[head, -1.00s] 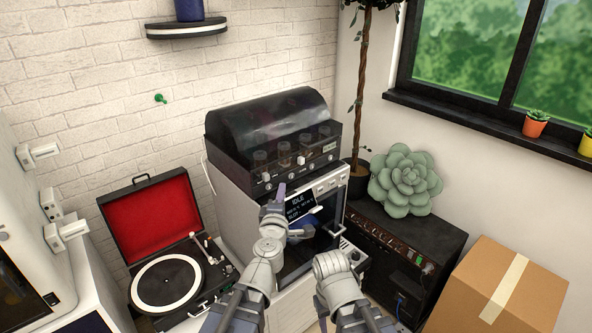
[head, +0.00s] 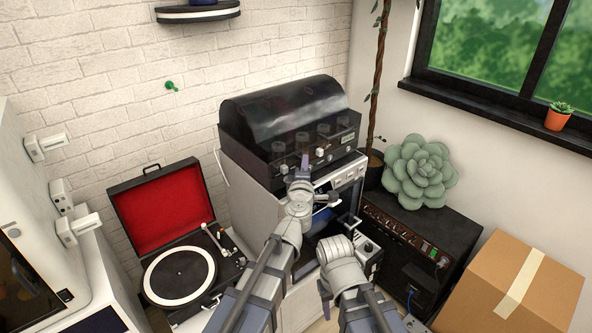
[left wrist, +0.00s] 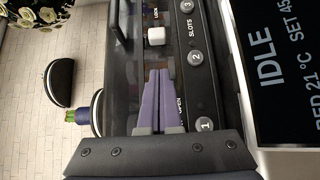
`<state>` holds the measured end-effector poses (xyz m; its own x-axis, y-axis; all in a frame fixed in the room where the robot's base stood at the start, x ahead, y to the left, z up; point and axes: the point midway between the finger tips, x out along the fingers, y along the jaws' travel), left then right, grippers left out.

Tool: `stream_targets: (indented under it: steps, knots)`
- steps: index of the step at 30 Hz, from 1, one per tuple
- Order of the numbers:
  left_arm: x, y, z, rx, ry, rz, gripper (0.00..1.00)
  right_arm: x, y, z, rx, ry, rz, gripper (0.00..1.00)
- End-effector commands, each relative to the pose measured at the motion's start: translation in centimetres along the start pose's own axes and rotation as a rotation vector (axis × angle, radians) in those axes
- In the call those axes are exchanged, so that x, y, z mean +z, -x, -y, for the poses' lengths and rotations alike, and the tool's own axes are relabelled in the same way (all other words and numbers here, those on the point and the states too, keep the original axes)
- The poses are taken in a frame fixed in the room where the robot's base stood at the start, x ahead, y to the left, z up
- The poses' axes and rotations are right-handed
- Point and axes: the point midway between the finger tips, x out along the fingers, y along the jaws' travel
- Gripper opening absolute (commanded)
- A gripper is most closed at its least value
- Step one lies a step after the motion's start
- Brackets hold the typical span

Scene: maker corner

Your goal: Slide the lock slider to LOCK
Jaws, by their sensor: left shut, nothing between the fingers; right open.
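The lock slider's white knob (head: 320,152) is on the front strip of the dark-lidded machine (head: 285,112). In the left wrist view the knob (left wrist: 156,36) is close to the small label at the top, which looks like LOCK, and away from the OPEN label lower down. My left gripper (head: 305,159) is shut and empty, in front of the strip. In the left wrist view its purple fingertips (left wrist: 158,72) point at the knob from the OPEN side, with a small gap showing. My right gripper (head: 348,222) is open and lower, in front of the machine's lower front.
Numbered slot buttons and a display reading IDLE (left wrist: 275,70) lie beside the strip. A record player (head: 180,278) stands left of the machine. A black amplifier (head: 415,240) with a succulent (head: 420,172) and a cardboard box (head: 510,285) are at the right.

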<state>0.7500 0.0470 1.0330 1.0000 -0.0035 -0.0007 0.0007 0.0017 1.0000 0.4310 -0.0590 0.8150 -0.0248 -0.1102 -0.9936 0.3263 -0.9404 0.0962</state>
Motion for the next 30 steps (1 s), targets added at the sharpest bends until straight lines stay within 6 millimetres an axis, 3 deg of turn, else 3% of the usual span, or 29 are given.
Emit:
stream_targets:
  steps: [7,22,30]
  knots:
    - [2.1,-1.4,0.0,0.0,0.0,-0.001,0.0,0.0,0.0,0.0,0.0,0.0,0.0,0.5]
    - [2.5,-1.7,0.0,0.0,0.0,-0.003,0.0,0.0,0.0,0.0,0.0,0.0,0.0,0.5]
    - [4.7,-4.0,0.0,0.0,0.0,-0.002,0.0,0.0,0.0,0.0,0.0,0.0,0.0,0.5]
